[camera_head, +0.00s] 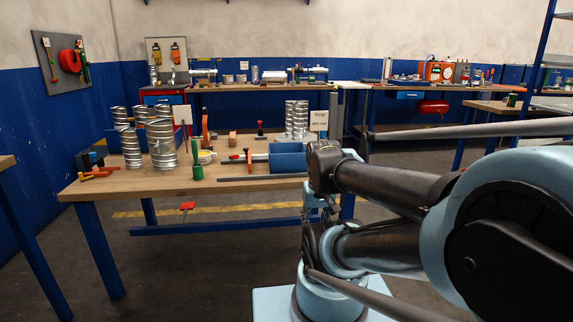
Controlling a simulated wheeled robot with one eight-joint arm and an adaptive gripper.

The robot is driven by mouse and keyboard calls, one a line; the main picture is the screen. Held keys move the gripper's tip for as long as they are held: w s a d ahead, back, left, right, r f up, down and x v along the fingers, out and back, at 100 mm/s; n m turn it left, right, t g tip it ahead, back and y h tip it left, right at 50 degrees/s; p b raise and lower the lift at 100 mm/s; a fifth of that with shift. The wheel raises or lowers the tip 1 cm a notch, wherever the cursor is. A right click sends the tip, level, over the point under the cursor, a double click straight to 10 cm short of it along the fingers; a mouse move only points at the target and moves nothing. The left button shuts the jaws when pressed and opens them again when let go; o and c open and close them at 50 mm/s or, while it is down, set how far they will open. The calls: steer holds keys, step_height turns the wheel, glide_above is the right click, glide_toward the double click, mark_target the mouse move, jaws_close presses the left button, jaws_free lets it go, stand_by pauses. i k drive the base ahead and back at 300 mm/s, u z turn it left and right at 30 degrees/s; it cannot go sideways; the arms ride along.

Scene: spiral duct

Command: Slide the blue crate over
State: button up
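The blue crate (287,158) sits on the wooden workbench (140,182), near its right front edge. It looks upright, and my arm's dark joint lies across its right side in the picture. My arm fills the right foreground. Its end is crowded among dark and light blue links just right of and below the crate. I cannot make out the gripper's fingers there, nor whether they touch anything. The crate's inside is barely visible.
Spiral ducts (162,143) stand at the bench's left, and more ducts (296,119) stand behind the crate. A green-handled tool (196,160), a red-handled bar clamp (248,157) and a grey bar (262,177) lie or stand left of and before the crate. A sign (318,121) stands behind.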

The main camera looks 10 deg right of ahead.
mark_target(284, 158)
steer(key=z, duration=0.1)
steer(key=i, duration=0.65)
steer(key=u, duration=2.35)
steer(key=i, duration=0.25)
steer(key=z, duration=1.8)
